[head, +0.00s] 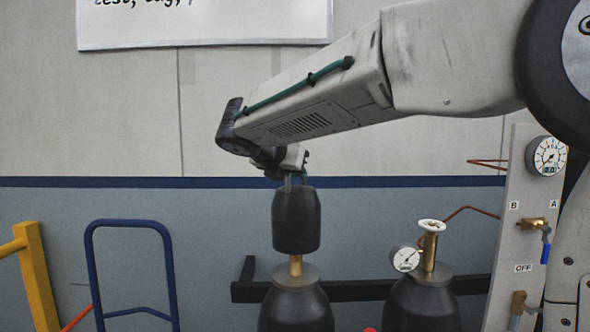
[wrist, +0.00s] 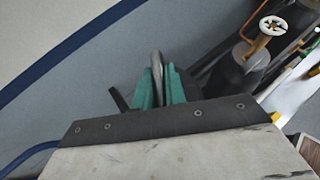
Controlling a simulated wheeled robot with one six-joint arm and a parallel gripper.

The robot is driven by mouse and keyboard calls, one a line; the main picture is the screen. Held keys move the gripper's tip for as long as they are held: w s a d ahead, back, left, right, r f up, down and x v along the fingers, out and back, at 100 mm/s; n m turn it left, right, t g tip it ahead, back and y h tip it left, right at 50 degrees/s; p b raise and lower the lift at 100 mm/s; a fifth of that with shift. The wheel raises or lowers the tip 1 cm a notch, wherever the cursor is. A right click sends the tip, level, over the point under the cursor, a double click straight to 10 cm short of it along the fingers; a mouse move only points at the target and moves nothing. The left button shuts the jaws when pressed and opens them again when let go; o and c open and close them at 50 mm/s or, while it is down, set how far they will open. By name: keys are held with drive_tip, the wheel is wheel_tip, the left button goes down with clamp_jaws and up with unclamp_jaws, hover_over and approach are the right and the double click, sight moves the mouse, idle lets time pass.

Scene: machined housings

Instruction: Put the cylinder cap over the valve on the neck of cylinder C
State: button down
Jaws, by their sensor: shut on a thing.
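A dark cylinder cap (head: 297,222) hangs upright from my gripper (head: 290,180) in the head view. In the wrist view, my gripper's teal fingers (wrist: 166,84) are shut on a grey metal loop (wrist: 157,72), apparently the cap's handle. Below the cap stands a dark cylinder (head: 296,309) with a grey shoulder and a brass valve neck (head: 296,266). The cap's lower rim lines up over this neck, and only a short brass length shows. I cannot tell whether the valve's upper part is inside or behind the cap. No letter shows on this cylinder.
A second dark cylinder (head: 420,306) stands to the right with an uncovered valve (head: 430,243), white handwheel and gauge (head: 405,257). A black wall rail (head: 350,289) runs behind. A valve panel (head: 515,225) is at right. A blue hand-truck frame (head: 91,270) and yellow post (head: 36,275) are left.

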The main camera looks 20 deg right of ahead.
sight(285, 197)
drive_tip(key=shift+f, duration=3.75)
drive_tip(key=c, duration=1.4)
unclamp_jaws()
drive_tip(key=shift+o, duration=0.2)
drive_tip(key=shift+f, duration=0.1)
drive_tip(key=v, duration=0.8)
